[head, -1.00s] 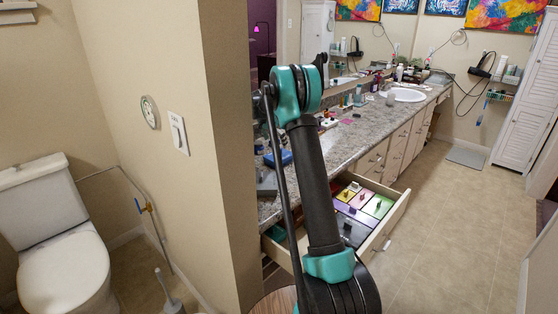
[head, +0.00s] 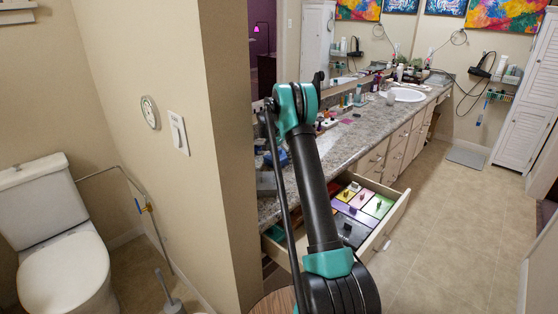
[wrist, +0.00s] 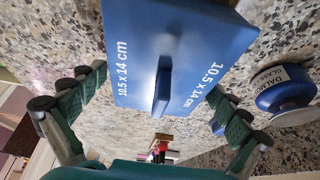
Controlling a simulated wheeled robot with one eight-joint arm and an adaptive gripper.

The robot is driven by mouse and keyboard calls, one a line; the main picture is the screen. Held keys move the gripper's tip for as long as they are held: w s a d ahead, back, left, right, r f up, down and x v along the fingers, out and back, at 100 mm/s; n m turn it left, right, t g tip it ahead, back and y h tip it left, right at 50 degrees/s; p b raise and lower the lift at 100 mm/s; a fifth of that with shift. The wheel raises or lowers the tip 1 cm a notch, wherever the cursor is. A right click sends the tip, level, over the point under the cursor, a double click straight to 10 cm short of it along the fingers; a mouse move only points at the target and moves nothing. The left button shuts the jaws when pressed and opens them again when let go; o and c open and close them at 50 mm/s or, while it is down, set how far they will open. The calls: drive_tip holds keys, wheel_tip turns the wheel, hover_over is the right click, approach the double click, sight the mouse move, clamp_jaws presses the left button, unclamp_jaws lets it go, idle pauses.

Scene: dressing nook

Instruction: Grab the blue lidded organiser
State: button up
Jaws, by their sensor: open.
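The blue lidded organiser (wrist: 190,35) fills the upper middle of the wrist view. Its lid has a raised upright handle (wrist: 162,88) and white print reading 10.5 x 14 cm. In the head view the organiser (head: 282,157) is a small blue patch on the counter, partly hidden by my arm. My gripper (wrist: 158,83) is open, with one green finger to the left and one to the right of the handle. The fingers do not visibly close on anything. I cannot tell the remaining height above the lid.
A round blue container (wrist: 283,92) with white print stands right of the organiser. The speckled counter (head: 345,140) holds several small items. Below it, an open drawer (head: 395,213) holds several coloured lidded boxes. A wall corner (head: 232,150) stands close left of my arm.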

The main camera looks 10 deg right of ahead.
drive_tip(key=c, duration=1.1)
drive_tip(key=shift+r, duration=0.1)
